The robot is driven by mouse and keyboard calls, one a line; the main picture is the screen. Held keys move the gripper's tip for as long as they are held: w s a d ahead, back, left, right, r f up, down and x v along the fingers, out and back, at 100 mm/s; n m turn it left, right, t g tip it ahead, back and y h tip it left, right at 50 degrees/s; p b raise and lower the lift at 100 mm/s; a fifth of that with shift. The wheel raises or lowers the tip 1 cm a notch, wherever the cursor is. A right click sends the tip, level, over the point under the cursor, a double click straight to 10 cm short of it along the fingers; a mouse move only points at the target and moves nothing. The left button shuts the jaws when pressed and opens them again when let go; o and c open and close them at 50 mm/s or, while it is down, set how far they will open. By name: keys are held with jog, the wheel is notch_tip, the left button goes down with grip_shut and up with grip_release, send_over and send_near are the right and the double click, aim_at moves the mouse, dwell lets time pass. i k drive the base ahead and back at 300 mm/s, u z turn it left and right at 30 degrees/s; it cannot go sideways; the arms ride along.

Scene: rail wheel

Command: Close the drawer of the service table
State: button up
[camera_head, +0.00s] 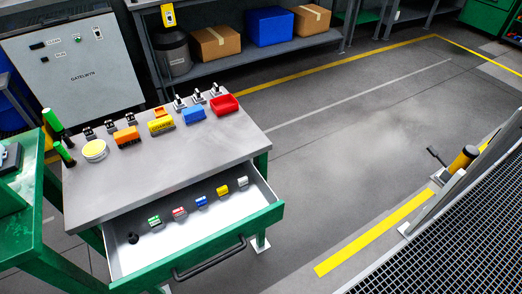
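The service table (215,152) has a grey top and green legs and stands left of centre in the head view. Its drawer (262,215) is pulled out toward the front right. The drawer has a green front with a dark bar handle (208,262). Inside lie several small blocks, among them a green one (154,221), a blue one (201,202) and a yellow one (222,191), plus a small black round piece (133,238). The drawer's inside floor is light grey and mostly bare. My gripper is not in view.
The tabletop holds a red bin (224,104), a blue block (194,115) and a yellow disc (95,150). A green bench (25,225) stands close on the left. A mesh platform (450,235) with a railing is at right. The floor (340,150) between is clear.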

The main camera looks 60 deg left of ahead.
aim_at(140, 256)
jog(key=u, duration=1.4)
jog(key=k, duration=0.1)
jog(key=u, duration=1.85)
jog(key=i, duration=0.6)
jog(key=k, duration=0.65)
jog(key=u, duration=1.85)
